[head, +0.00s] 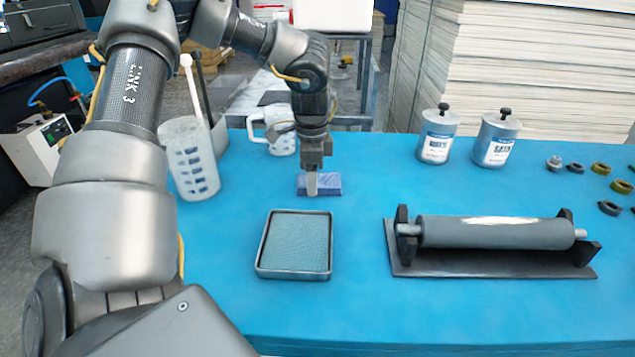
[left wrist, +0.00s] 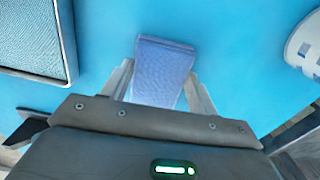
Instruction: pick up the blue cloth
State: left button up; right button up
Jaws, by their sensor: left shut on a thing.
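The blue cloth (head: 327,184) is a small folded blue-purple pad at the far middle of the blue table, behind the grey tray. My left gripper (head: 312,185) comes down over it from above and is shut on it. In the left wrist view the cloth (left wrist: 163,70) sits between the two fingers (left wrist: 158,90), its free end reaching out past them. I cannot tell whether the cloth is lifted off the table. My right gripper is not in view.
A metal tray with a grey-green pad (head: 258,262) lies in front of the cloth. A roller on a dark stand (head: 495,232) is at right. Table between tray and roller is clear.

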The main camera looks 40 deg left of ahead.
pick_arm(q)
jog(key=shift+r, duration=0.15)
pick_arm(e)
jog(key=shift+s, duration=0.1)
